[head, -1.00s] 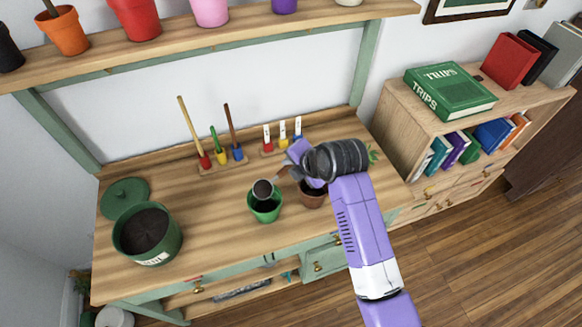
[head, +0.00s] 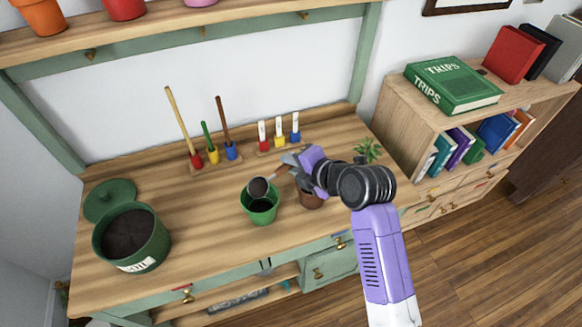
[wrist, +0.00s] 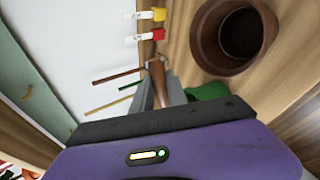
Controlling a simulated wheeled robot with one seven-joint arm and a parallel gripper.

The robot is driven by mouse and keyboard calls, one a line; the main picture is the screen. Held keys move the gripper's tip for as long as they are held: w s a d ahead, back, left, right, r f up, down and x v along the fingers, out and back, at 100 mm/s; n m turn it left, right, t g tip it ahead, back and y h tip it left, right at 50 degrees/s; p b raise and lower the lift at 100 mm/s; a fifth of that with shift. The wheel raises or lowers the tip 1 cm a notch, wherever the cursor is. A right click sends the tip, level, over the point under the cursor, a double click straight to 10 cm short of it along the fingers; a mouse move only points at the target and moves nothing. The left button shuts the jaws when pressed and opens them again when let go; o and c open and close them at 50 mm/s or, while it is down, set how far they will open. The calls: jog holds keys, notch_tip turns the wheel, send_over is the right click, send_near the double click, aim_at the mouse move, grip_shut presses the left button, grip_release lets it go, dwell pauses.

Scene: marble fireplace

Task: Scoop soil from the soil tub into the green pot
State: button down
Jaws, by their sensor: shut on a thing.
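My gripper (head: 292,165) is shut on the handle of a scoop (head: 258,187). Its brown handle (wrist: 159,82) shows between the fingers in the wrist view. The scoop's round cup is above the back rim of the green pot (head: 261,214); it looks dark inside, but I cannot tell how much soil it holds. The pot stands upright on the bench, dark inside; a green part of it (wrist: 207,91) shows beside my gripper in the wrist view. The green soil tub (head: 152,254) stands at the left, with dark soil (head: 130,232) inside.
A brown pot (head: 311,201) stands close right of the green pot, partly behind my gripper. The tub's green lid (head: 108,199) lies behind the tub. Long-handled tools (head: 183,125) and small labelled markers (head: 279,132) stand in racks at the back. A plant (head: 367,149) is at the right.

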jog(key=shift+s+d+f+t+y+b, duration=0.15)
jog(key=shift+f+t+y+b, duration=0.4)
jog(key=shift+b, duration=1.85)
jog(key=shift+s+d+f+t+y+b, duration=0.15)
jog(key=shift+t+y+b, duration=0.7)
jog(key=shift+b, duration=1.5)
jog(key=shift+r+p, duration=0.4)
jog(key=shift+p, duration=0.15)
jog(key=shift+w+a+r+h+p, duration=0.1)
jog(key=shift+h+p, duration=0.2)
jog(key=shift+p, duration=0.35)
jog(key=g+h+p, duration=0.1)
jog(key=p, duration=0.2)
jog(key=g+h+p, duration=0.1)
jog(key=p, duration=0.3)
jog(key=r+g+h+p, duration=0.1)
jog(key=p, duration=0.2)
jog(key=shift+w+a+r+g+p, duration=0.1)
jog(key=shift+w+a+g+p, duration=0.2)
jog(key=shift+a+p, duration=0.1)
jog(key=shift+w+r+g+h+p, duration=0.2)
jog(key=shift+g+h+p, duration=0.25)
jog(key=shift+p, duration=0.75)
